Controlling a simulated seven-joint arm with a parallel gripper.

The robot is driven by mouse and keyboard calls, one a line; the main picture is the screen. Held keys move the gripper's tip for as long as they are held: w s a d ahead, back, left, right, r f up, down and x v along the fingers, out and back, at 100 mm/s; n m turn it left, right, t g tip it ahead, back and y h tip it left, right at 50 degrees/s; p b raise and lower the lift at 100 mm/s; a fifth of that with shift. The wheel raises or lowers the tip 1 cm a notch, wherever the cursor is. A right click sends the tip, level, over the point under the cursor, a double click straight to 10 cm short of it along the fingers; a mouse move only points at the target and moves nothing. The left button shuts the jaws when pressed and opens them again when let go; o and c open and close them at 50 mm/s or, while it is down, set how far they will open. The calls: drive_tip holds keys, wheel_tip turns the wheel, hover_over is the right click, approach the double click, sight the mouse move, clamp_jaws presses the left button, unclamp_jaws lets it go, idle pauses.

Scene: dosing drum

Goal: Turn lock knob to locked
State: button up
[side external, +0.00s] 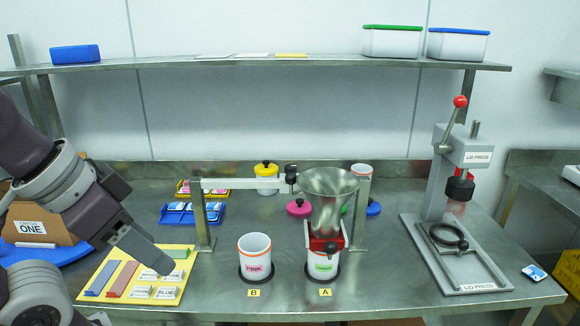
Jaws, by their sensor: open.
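A steel hopper (330,183) stands on a frame above the label A, with a red part (330,243) and a small dark knob-like end under it. A black knob (291,174) sits on the rail just left of the hopper; I cannot tell which of these is the lock knob, nor its setting. A white cup (323,264) with a green label stands below the hopper. My gripper (158,264) is open and empty at the left, over the yellow board, well apart from the hopper.
A yellow board (97,289) with colored strips and tags lies under my gripper. A white cup (255,258) stands at label B. A lid press (448,190) stands at the right. A shelf (250,65) crosses the back.

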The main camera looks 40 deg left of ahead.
drive_tip(key=w+a+r, duration=0.1)
drive_tip(key=w+r, duration=0.2)
drive_tip(key=w, duration=0.4)
drive_tip(key=w+a+r, duration=0.1)
drive_tip(key=w+r, duration=0.3)
drive_tip(key=w, duration=0.2)
drive_tip(key=g, duration=0.1)
approach(290, 166)
drive_tip(key=f, duration=0.1)
drive_tip(key=x, duration=0.7)
drive_tip(key=shift+w, duration=0.15)
drive_tip(key=shift+f, duration=0.2)
clamp_jaws()
